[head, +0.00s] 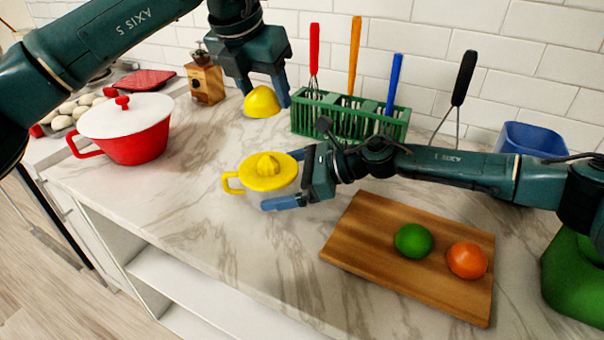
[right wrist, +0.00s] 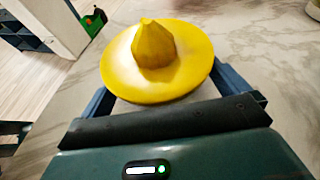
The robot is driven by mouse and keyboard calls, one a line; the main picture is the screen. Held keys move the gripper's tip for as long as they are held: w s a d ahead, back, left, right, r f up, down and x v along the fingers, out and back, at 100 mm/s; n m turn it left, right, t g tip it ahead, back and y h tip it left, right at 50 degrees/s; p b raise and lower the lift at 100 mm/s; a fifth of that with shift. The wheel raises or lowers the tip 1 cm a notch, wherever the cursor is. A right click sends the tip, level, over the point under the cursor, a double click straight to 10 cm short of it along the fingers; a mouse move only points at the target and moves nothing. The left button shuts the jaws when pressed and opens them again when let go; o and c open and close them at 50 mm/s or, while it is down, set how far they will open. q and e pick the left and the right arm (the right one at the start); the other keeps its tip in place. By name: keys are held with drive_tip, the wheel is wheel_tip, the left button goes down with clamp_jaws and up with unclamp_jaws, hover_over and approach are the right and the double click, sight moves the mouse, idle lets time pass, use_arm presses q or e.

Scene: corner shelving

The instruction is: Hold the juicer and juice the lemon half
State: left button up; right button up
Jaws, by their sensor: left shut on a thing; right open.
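The yellow juicer (head: 262,176) stands on the marble counter, its handle pointing left and its ribbed cone up. My right gripper (head: 285,180) is open, with its fingers on either side of the juicer. In the right wrist view the juicer (right wrist: 157,65) sits between the spread fingers; whether they touch it is not clear. My left gripper (head: 265,98) is shut on the yellow lemon half (head: 262,103). It holds the lemon half above the juicer and apart from it, dome side up. The lemon half's cut face is hidden.
A wooden board (head: 350,240) with a green fruit (head: 413,240) and an orange fruit (head: 467,260) lies at front right. A green rack (head: 345,118) with utensils stands behind. A red pot (head: 135,140) stands at left, a wooden grinder (head: 206,82) behind it. The counter's front left is clear.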

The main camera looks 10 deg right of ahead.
drive_tip(key=shift+w+a+f, duration=0.1)
drive_tip(key=shift+a+f, duration=0.1)
drive_tip(key=shift+a, duration=0.25)
drive_tip(key=c, duration=0.7)
drive_tip(key=shift+c, duration=0.2)
drive_tip(key=o, duration=0.7)
drive_tip(key=shift+c, duration=0.2)
drive_tip(key=c, duration=0.6)
